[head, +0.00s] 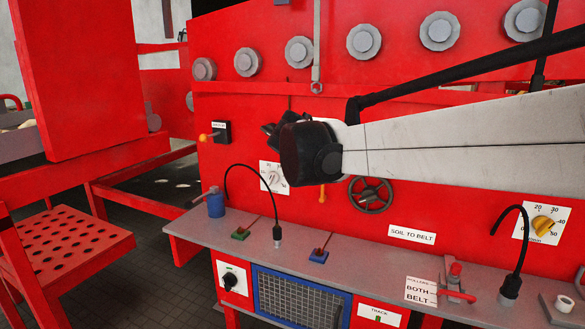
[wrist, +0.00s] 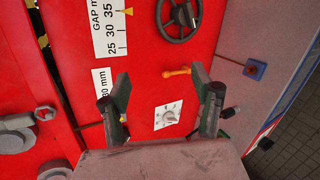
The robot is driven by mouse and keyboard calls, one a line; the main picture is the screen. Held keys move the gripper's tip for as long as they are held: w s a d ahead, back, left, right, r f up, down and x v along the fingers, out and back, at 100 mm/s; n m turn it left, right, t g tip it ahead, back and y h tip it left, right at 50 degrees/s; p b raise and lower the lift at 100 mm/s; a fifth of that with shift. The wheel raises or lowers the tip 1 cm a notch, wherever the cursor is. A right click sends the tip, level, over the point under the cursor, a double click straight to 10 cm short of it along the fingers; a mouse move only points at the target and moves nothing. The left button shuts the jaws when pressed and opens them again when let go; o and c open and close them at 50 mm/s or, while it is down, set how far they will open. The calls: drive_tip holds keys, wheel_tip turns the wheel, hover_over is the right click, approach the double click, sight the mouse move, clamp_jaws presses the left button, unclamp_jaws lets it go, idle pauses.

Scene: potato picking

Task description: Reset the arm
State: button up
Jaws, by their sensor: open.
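My arm (head: 460,135) reaches in from the right in the head view, in front of the red machine panel. My gripper (head: 272,130) is at its end, above the grey shelf, pointing left and partly hidden by its own dark wrist. In the wrist view my gripper (wrist: 160,90) has its two dark fingers wide apart. Nothing is between them but the panel seen behind, with a white dial (wrist: 167,114) and an orange lever (wrist: 177,72). The gripper appears clear of the panel, though the exact gap cannot be told.
The grey shelf (head: 355,262) runs below, with a blue cup (head: 215,203), small levers and black gooseneck stalks. A handwheel (head: 371,194) sits on the panel below the arm. A perforated red seat (head: 75,243) stands at the left. Round grey knobs (head: 364,41) line the upper panel.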

drive_tip(key=s+d+f+m+g+y, duration=0.1)
drive_tip(key=s+d+f+m, duration=0.2)
drive_tip(key=s, duration=0.4)
drive_tip(key=s+d+f+m+g+y+b, duration=0.1)
drive_tip(key=s+d+f+m, duration=0.15)
drive_tip(key=s, duration=0.45)
drive_tip(key=s+d+f+m+g+y, duration=0.1)
drive_tip(key=s+d+f+m, duration=0.25)
drive_tip(key=s, duration=0.35)
drive_tip(key=s+f+m+y, duration=0.1)
drive_tip(key=s+f+m, duration=0.2)
drive_tip(key=s+f, duration=0.2)
drive_tip(key=s+f+m+y+b, duration=0.1)
drive_tip(key=s+f+m+y, duration=0.1)
drive_tip(key=s+f, duration=0.4)
drive_tip(key=s+m, duration=0.1)
drive_tip(key=s, duration=0.4)
drive_tip(key=shift+d+f+g, duration=0.15)
drive_tip(key=shift+g, duration=0.15)
